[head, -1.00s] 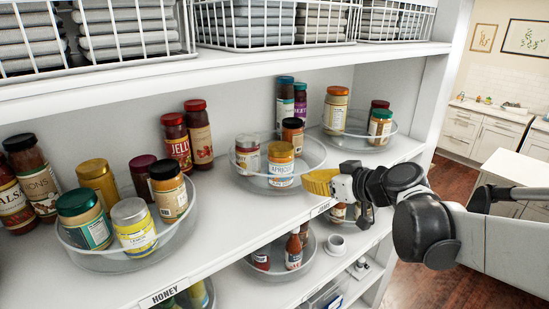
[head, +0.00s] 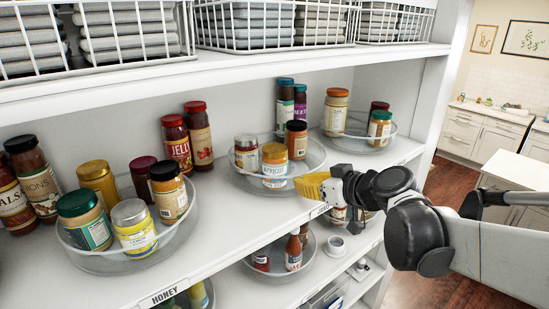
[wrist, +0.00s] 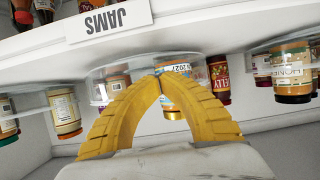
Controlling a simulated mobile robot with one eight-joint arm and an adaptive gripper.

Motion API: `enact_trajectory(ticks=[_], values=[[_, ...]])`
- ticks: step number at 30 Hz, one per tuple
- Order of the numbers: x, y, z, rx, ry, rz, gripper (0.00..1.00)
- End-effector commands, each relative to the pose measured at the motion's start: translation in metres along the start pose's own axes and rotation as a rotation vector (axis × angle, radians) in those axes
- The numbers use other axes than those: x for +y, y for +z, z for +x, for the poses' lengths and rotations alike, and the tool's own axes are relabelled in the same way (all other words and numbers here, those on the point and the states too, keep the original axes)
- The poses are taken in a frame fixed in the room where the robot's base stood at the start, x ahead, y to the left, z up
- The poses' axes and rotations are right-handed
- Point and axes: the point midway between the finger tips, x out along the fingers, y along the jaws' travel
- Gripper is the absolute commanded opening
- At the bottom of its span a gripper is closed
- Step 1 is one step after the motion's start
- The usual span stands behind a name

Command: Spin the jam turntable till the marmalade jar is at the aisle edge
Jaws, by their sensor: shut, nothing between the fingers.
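The jam turntable (head: 243,181) is a clear round tray on the middle shelf. My yellow gripper (head: 311,187) is shut and empty at the turntable's front right rim. In the upside-down wrist view, its tips (wrist: 158,82) overlap the apricot jar (wrist: 174,105); contact is unclear.
The JAMS label (wrist: 110,20) is on the shelf edge. A honey turntable (head: 110,262) with several jars stands to the left, and another turntable (head: 352,143) stands to the right. Jelly bottles (head: 177,147) stand behind. Wire baskets (head: 275,28) fill the shelf above.

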Motion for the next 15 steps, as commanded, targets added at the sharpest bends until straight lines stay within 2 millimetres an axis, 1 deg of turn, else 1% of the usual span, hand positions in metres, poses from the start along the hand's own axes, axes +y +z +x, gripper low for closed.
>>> enact_trajectory(ticks=[5,15], values=[[-0.002,-0.002,0.001,0.003,0.000,0.001,0.00],[-0.021,-0.004,0.004,0.003,-0.001,0.001,0.00]])
